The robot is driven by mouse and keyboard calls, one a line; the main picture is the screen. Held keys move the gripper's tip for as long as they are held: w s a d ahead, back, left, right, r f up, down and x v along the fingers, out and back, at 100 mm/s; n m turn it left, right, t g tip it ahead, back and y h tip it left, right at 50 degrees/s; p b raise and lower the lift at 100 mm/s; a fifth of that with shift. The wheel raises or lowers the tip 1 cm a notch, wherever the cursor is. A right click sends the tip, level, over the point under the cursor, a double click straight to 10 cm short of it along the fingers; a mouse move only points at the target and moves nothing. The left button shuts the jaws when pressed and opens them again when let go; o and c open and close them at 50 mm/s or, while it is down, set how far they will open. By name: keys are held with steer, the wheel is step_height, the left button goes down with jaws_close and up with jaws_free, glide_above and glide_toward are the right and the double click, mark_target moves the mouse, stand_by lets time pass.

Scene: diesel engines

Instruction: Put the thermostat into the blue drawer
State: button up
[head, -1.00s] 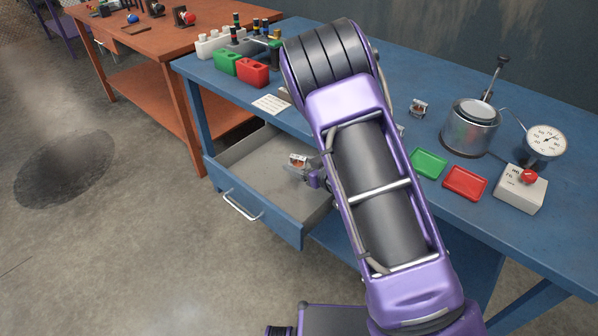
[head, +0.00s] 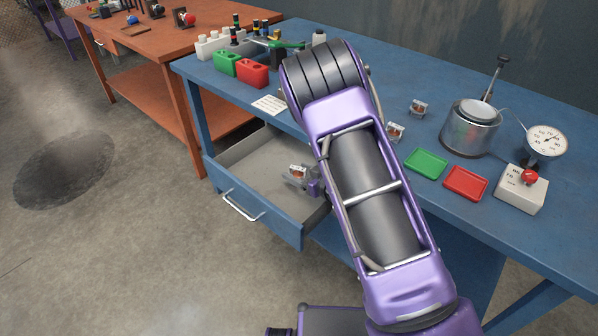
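The blue drawer (head: 262,205) is pulled open below the bench top, with a bare grey inside and a metal handle on its front. A small metal thermostat (head: 299,172) with a copper-coloured middle is at my gripper (head: 296,180), in the right part of the drawer opening. My gripper looks shut on it, though my arm hides much of the gripper. I cannot tell how high the thermostat is above the drawer floor. Two similar thermostats, one nearer (head: 396,132) and one farther (head: 418,108), stand on the blue bench (head: 395,82).
A green tray (head: 426,163), a red tray (head: 466,183), a metal pot (head: 470,130), a dial gauge (head: 546,142) and a switch box (head: 521,190) are on the bench's right. Green (head: 226,62) and red (head: 252,71) containers stand at its left. The drawer's left part is empty.

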steer(key=o, duration=0.3)
steer(key=shift+s+f, duration=0.15)
steer(key=shift+f, duration=0.1)
steer(key=shift+r, duration=0.25)
steer(key=r+p+v, duration=0.1)
steer(key=v, duration=1.1)
